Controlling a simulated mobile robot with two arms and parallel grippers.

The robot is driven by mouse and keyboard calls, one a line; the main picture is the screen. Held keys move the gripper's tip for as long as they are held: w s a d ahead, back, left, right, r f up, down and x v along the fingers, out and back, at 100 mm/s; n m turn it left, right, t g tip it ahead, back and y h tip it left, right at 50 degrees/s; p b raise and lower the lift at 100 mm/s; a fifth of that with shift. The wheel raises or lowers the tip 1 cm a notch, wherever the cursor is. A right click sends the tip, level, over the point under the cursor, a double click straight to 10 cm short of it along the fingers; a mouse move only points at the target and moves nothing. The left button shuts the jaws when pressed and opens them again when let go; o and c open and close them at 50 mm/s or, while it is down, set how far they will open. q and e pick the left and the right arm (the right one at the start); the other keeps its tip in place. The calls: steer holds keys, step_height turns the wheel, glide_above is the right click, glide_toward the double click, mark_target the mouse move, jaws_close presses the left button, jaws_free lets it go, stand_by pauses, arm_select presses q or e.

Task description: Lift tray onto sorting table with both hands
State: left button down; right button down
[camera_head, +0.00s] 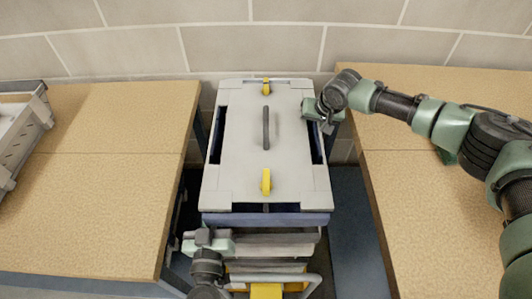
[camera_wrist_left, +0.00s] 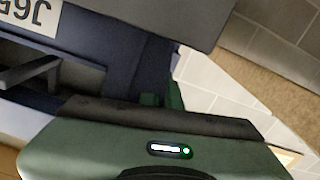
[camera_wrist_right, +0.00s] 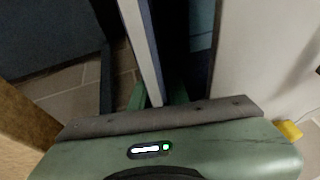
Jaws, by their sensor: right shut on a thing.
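A blue tray (camera_head: 266,219) with a pale grey lid (camera_head: 240,130), yellow latches and a dark central handle sits in the gap between two tables. My right gripper (camera_head: 325,110) is at its far right side, shut on the tray's thin rim, whose wall passes between the green fingers in the right wrist view (camera_wrist_right: 140,45). My left gripper (camera_head: 207,238) is low by the tray's near left corner. The left wrist view shows a dark blue surface with a printed label (camera_wrist_left: 32,15) close to the gripper; its fingers are mostly hidden, and I see no clear hold.
Wood-topped tables stand left (camera_head: 90,180) and right (camera_head: 430,200). A grey perforated bin (camera_head: 25,135) sits at the left table's outer edge. Under the tray is a cart-like frame with yellow parts (camera_head: 267,291). A block wall (camera_head: 280,45) closes the back. The left table's middle is clear.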

mark_target(210, 192)
steer(key=shift+d, duration=0.15)
